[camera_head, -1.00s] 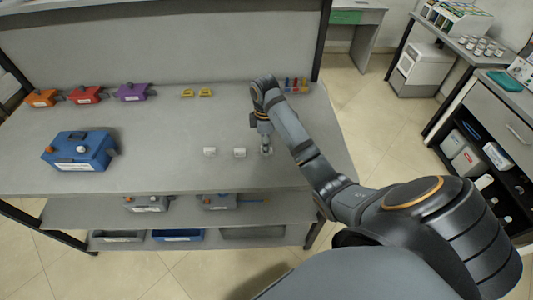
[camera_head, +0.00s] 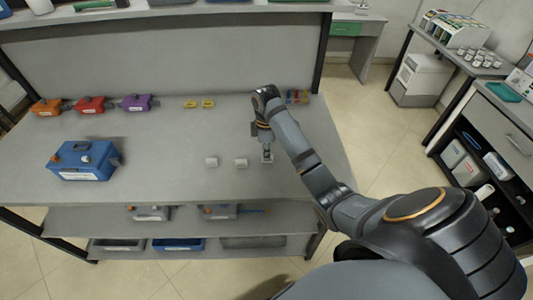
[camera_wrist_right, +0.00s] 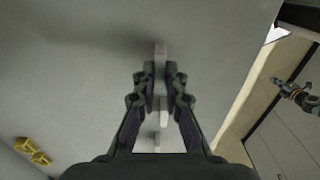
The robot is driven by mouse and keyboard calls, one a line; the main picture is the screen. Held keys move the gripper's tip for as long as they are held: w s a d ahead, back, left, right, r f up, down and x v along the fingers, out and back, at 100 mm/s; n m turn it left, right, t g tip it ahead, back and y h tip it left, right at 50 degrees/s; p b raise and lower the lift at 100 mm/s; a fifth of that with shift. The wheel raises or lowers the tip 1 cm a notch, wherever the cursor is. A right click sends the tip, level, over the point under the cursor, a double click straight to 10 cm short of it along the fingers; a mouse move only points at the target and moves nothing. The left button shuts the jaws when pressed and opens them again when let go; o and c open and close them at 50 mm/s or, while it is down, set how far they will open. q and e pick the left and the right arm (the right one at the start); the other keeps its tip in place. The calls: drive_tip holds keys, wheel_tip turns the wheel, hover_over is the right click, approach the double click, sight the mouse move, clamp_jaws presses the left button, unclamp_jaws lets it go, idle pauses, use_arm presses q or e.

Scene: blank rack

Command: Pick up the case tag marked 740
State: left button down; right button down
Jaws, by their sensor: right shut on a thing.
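Three small white tags lie in a row near the front right of the rack's upper shelf (camera_head: 170,185). The left tag (camera_head: 211,162) and the middle tag (camera_head: 241,163) lie free. My right gripper (camera_head: 267,152) points down over the right-hand tag (camera_head: 267,160). In the right wrist view, my right gripper (camera_wrist_right: 160,82) is shut on that white tag (camera_wrist_right: 160,55), which shows edge-on between the fingers. The other tags show below it there. No marking can be read, so I cannot tell which is 740.
A blue case (camera_head: 84,160) stands at the left of the shelf. Two yellow pieces (camera_head: 199,104) lie behind the tags, and small coloured pieces (camera_head: 297,97) stand behind my right arm.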

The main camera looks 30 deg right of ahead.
drive_tip(key=s+a+r+p, duration=0.2)
drive_tip(key=a+r+p, duration=0.9)
drive_tip(key=a+p, duration=0.2)
drive_tip(key=shift+s+a+r, duration=0.15)
drive_tip(key=shift+a+r, duration=0.15)
drive_tip(key=shift+a, duration=0.15)
